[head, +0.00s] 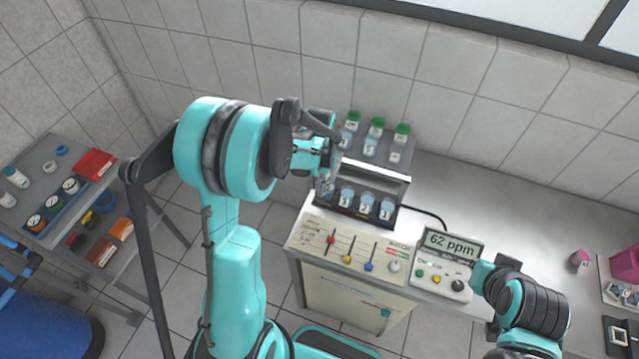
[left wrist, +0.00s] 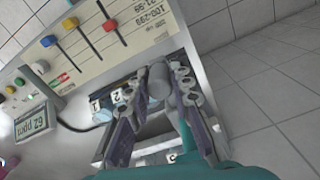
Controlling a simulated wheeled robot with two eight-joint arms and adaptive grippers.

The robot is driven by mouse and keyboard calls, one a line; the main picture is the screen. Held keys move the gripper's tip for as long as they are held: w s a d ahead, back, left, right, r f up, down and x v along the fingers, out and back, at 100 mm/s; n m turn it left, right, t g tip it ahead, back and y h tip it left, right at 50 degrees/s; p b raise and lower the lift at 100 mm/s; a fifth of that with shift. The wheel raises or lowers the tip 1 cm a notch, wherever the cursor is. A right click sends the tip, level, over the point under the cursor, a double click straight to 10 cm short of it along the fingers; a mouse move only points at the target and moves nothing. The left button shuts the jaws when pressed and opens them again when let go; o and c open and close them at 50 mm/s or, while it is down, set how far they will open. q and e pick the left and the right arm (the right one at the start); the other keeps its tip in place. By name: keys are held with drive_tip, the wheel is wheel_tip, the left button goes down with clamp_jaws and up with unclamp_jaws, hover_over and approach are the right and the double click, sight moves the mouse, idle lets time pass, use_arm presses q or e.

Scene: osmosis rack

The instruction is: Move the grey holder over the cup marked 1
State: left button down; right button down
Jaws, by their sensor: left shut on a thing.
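My left gripper (head: 327,172) is at the left end of the rack (head: 380,174) in the head view. In the left wrist view its two fingers (left wrist: 158,108) are shut on the grey holder (left wrist: 160,82), a short grey cylinder. The holder is hard to make out in the head view. The cup marked 1 (head: 386,209) is at the right end of the row, beside the cup marked 2 (head: 366,203) and the cup marked 3 (head: 346,197). The holder is left of cup 1 in the head view. My right arm shows at lower right; its fingers are not visible.
A control panel (head: 347,243) with sliders lies in front, and a 62 ppm meter (head: 446,259) stands to the right. A cluttered trolley (head: 110,212) is at far left.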

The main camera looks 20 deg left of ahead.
use_arm(q)
drive_tip(key=w+d+b, duration=0.1)
drive_tip(key=d+b, duration=0.2)
drive_tip(key=d, duration=1.8)
drive_tip(key=shift+d, duration=0.1)
drive_tip(key=c, duration=1.4)
unclamp_jaws()
drive_tip(key=shift+o, duration=0.3)
drive_tip(key=shift+w+d, duration=0.1)
drive_tip(key=shift+d, duration=0.1)
drive_tip(key=shift+a, duration=0.1)
